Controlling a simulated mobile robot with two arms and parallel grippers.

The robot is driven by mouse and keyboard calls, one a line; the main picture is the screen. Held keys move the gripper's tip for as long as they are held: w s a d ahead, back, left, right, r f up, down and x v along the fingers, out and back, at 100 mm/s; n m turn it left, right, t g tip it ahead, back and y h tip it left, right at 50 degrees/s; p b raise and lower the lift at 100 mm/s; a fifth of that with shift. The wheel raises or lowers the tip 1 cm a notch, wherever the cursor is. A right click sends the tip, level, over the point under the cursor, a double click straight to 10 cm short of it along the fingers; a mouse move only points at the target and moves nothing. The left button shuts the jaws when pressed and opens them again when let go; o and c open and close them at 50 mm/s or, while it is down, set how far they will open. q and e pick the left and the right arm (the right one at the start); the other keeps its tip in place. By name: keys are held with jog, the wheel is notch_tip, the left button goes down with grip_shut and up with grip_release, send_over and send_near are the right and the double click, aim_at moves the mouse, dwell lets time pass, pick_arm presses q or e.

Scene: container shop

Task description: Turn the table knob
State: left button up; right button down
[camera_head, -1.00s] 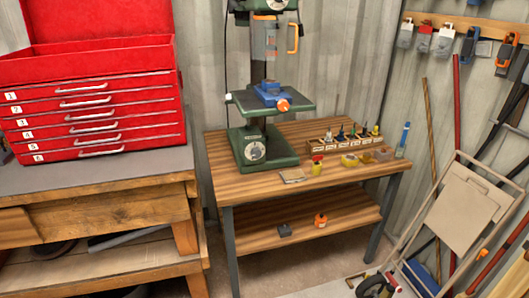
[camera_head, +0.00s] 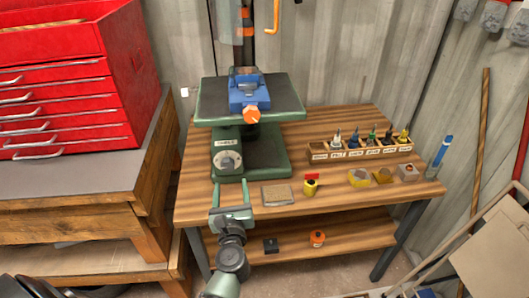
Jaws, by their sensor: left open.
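The table knob (camera_head: 227,160) is a round pale dial on the front of the drill press's green base, under a label reading TABLE. The drill press (camera_head: 262,158) stands on the wooden workbench, with its dark work table (camera_head: 212,102) above the base. My left gripper (camera_head: 231,188) comes up from the bottom of the head view. Its two fingers are apart and empty, just in front of and below the knob. It appears apart from the knob, though depth is hard to judge. My right gripper is not in view.
A blue vise (camera_head: 249,92) with an orange knob sits on the press table. A red tool chest (camera_head: 62,75) stands left.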

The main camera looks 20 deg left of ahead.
aim_at(228, 167)
pick_arm(q)
jog(key=shift+n, duration=0.4)
jog(key=w+a, duration=0.1)
jog(key=w+a+r, duration=0.1)
jog(key=w+a+p, duration=0.1)
jog(key=shift+w+a+r, duration=0.25)
jog(key=shift+w, duration=0.15)
jog(key=shift+w+a+f, duration=0.1)
jog(key=shift+w+a, duration=0.1)
jog(key=shift+w, duration=0.3)
jog(key=shift+w+a+f, duration=0.1)
jog(key=shift+w+a, duration=0.05)
jog(key=shift+w, duration=0.35)
jog(key=shift+w+a, duration=0.15)
grip_shut()
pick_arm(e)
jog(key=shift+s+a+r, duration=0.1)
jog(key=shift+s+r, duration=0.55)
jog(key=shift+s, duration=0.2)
